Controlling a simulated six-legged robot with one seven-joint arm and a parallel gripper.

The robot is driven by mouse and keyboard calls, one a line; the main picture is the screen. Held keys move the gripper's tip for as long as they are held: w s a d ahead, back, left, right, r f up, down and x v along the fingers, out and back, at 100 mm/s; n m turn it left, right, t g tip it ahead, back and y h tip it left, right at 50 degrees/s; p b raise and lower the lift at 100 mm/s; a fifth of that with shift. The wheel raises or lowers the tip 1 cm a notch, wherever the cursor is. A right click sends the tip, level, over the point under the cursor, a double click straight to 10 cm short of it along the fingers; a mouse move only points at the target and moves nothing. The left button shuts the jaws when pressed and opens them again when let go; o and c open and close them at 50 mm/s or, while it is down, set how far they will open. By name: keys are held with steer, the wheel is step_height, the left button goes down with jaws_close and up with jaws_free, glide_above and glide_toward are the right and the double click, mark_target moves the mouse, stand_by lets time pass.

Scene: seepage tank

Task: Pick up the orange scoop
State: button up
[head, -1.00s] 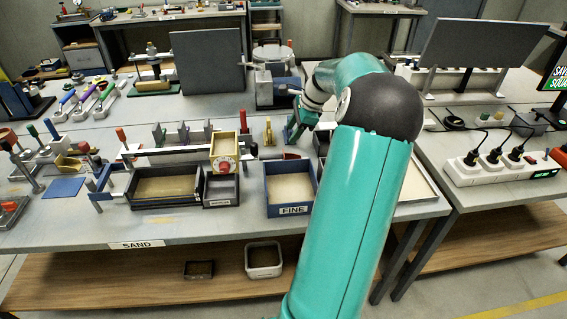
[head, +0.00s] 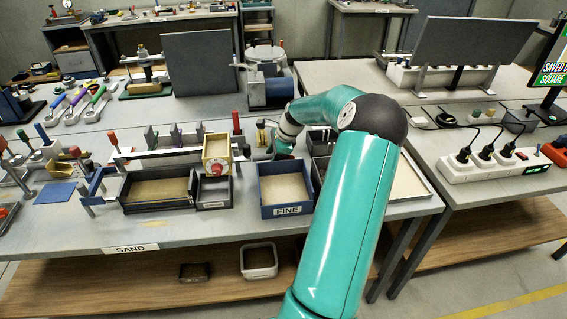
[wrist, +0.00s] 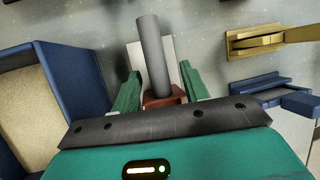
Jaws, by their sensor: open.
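My gripper (wrist: 159,84) is open, its two green fingers apart in the wrist view. Between them is a rust-orange block (wrist: 164,97) with a grey round handle (wrist: 152,52) pointing away from the palm; this appears to be the orange scoop. A pale flat piece lies behind the handle. I cannot tell whether the fingers touch it. In the head view my gripper (head: 283,150) is low over the table, just behind the blue FINE tray (head: 287,211), and the scoop is hidden there by my arm.
The FINE tray's blue wall (wrist: 78,75) is close left of my gripper in the wrist view. A brass-coloured piece (wrist: 255,40) and a blue holder (wrist: 262,85) stand to the right. A yellow box with a red knob (head: 216,150) stands left of my gripper.

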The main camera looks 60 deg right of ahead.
steer(key=shift+w+f, duration=0.15)
steer(key=shift+f, duration=0.05)
jaws_close()
steer(key=shift+r, duration=0.1)
